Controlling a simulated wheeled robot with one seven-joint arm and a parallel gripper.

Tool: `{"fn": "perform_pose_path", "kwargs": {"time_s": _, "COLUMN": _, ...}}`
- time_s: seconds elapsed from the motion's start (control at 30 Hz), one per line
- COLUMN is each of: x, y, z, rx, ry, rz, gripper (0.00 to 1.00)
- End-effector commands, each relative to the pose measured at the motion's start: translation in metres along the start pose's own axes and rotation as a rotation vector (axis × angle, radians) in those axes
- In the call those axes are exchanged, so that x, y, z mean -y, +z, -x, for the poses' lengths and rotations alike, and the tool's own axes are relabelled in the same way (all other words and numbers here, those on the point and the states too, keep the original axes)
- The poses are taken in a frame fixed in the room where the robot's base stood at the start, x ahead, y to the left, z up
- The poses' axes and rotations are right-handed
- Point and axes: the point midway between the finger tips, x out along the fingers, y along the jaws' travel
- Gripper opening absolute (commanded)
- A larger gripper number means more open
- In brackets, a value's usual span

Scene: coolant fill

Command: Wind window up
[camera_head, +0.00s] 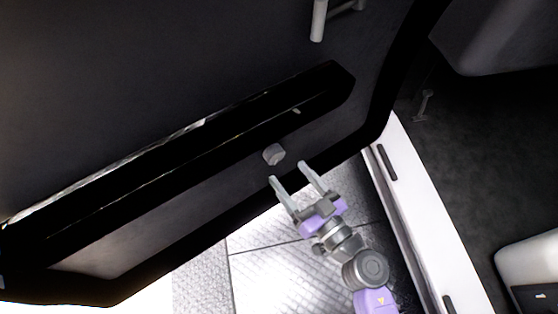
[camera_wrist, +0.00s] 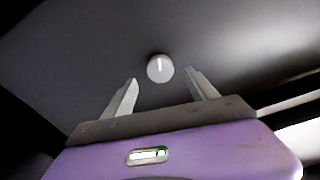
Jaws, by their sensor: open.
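A small grey round knob (camera_head: 274,154) sits on the dark door panel (camera_head: 160,225), just below a long black recess. In the wrist view the knob (camera_wrist: 160,68) shows as a pale disc with a light line on it, between and beyond my fingertips. My gripper (camera_head: 288,172) is open and empty, its two fingers pointing at the panel just short of the knob. The fingers (camera_wrist: 161,77) stand to either side of the knob in the wrist view and do not appear to touch it. I cannot make out the window glass.
A grey handle (camera_head: 319,20) stands out from the door at the top. The long black recess (camera_head: 190,150) runs across the panel. A white door sill (camera_head: 415,215) and dark cabin floor lie to the right. Light tiled floor (camera_head: 265,275) shows below.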

Motion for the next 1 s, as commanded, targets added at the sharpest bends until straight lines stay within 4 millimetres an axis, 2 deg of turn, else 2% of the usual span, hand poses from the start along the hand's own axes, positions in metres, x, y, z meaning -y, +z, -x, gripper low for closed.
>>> {"fn": "perform_pose_path", "kwargs": {"time_s": 0.2, "x": -0.001, "y": 0.0, "z": -0.035, "rx": -0.003, "ry": 0.0, "rz": 0.003, "gripper": 0.67}}
{"fn": "perform_pose_path", "kwargs": {"time_s": 0.33, "x": 0.0, "y": 0.0, "z": -0.051, "rx": -0.002, "ry": -0.001, "rz": 0.001, "gripper": 0.67}}
{"fn": "perform_pose_path", "kwargs": {"time_s": 0.5, "x": 0.0, "y": -0.001, "z": -0.06, "rx": -0.002, "ry": 0.001, "rz": 0.001, "gripper": 0.67}}
{"fn": "perform_pose_path", "kwargs": {"time_s": 0.77, "x": 0.0, "y": -0.001, "z": -0.06, "rx": -0.001, "ry": 0.001, "rz": 0.001, "gripper": 0.67}}
{"fn": "perform_pose_path", "kwargs": {"time_s": 1.0, "x": 0.0, "y": -0.001, "z": -0.06, "rx": -0.001, "ry": 0.001, "rz": 0.001, "gripper": 0.2}}
